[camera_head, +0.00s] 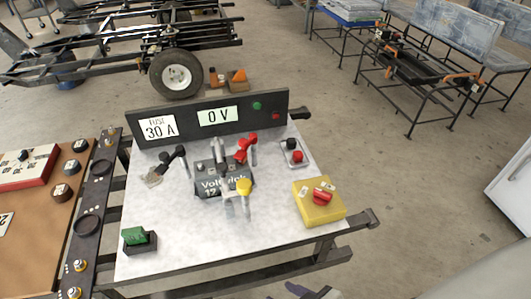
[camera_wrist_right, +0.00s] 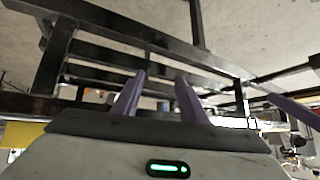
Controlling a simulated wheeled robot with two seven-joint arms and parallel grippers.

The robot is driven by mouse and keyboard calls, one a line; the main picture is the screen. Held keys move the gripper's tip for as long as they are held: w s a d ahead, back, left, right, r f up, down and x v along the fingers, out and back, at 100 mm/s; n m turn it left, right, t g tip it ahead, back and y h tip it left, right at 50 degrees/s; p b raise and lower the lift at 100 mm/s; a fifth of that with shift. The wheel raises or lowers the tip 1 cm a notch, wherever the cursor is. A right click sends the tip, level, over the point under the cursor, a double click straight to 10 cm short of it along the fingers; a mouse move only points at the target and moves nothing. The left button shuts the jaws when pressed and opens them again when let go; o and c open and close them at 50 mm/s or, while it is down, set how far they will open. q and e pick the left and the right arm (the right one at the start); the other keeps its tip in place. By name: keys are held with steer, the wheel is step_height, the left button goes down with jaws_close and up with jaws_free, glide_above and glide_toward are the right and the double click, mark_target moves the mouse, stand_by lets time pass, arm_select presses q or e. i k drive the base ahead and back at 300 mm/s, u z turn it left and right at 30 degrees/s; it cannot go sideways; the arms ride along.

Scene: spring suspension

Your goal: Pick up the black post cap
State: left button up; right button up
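A black clamp-like piece (camera_head: 178,152) lies left of the battery (camera_head: 222,184). My right gripper (camera_wrist_right: 160,88) has two purple fingers apart with nothing between them. In the head view, part of what looks like my right gripper (camera_head: 305,291) shows at the bottom edge, in front of and below the table, well away from the black cap. My left gripper is not in view.
A yellow box with a red switch (camera_head: 322,197) stands at the table's front right. A black panel (camera_head: 220,116) with a 0 V display runs along the back. A dark table rail (camera_head: 290,262) lies near my right gripper. A brown board (camera_head: 40,215) is at left.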

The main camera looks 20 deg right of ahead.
mark_target(291, 142)
steer(key=k, duration=1)
steer(key=z, duration=1.85)
steer(key=i, duration=3.6)
steer(key=u, duration=4.25)
steer(key=i, duration=0.45)
